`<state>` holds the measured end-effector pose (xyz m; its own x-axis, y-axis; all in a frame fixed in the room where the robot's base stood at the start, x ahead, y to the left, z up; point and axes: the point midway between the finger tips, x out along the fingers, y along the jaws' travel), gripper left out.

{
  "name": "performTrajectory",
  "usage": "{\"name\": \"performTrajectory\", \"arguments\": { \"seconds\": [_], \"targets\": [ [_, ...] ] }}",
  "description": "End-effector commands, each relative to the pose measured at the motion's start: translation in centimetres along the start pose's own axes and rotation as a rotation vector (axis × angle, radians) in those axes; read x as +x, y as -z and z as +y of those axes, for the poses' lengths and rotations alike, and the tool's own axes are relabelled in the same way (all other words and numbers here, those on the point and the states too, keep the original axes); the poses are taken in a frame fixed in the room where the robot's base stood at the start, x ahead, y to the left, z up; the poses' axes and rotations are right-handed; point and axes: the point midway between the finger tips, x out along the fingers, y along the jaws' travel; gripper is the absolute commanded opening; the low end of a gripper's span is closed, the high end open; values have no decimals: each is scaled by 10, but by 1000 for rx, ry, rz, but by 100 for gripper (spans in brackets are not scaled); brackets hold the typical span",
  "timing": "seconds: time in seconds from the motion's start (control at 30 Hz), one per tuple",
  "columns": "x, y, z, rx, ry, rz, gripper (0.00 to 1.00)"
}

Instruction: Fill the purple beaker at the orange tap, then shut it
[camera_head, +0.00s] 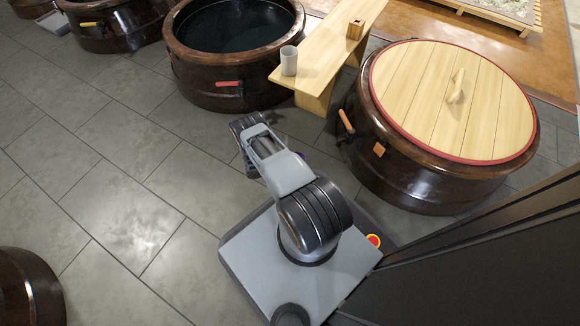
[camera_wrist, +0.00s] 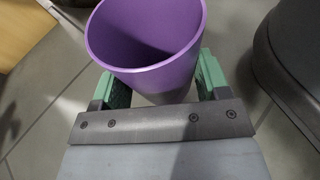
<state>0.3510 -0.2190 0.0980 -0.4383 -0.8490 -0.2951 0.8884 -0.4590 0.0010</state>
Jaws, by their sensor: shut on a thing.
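My gripper (camera_wrist: 157,80) is shut on the purple beaker (camera_wrist: 148,38), with a green finger on either side of it. In the wrist view the beaker's wide mouth faces the camera, and the part of its inside that shows looks empty. In the head view my arm hides nearly all of the beaker and gripper. The orange tap handle (camera_head: 346,121) is on the left side of the lidded brown jar (camera_head: 435,190), with an orange tag (camera_head: 379,149) beside it. The handle is tilted. I see no running liquid, and the spout is hard to make out.
An open dark jar (camera_head: 205,75) with a red handle (camera_head: 228,84) stands at the back. A wooden bench (camera_head: 330,50) between the jars bears a grey cup (camera_head: 289,60) and a small wooden box (camera_head: 355,29).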

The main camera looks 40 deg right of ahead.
Motion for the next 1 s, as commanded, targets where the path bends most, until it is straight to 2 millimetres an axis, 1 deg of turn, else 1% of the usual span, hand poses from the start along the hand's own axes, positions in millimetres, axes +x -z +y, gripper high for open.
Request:
{"name": "performTrajectory", "arguments": {
  "seconds": [0.1, 0.57, 1.0],
  "targets": [
    [17, 0, 0, -1, 2, -1, 40],
    [82, 0, 5, 1, 5, 0, 40],
    [140, -13, 11, 2, 5, 0, 40]
  ]
}}
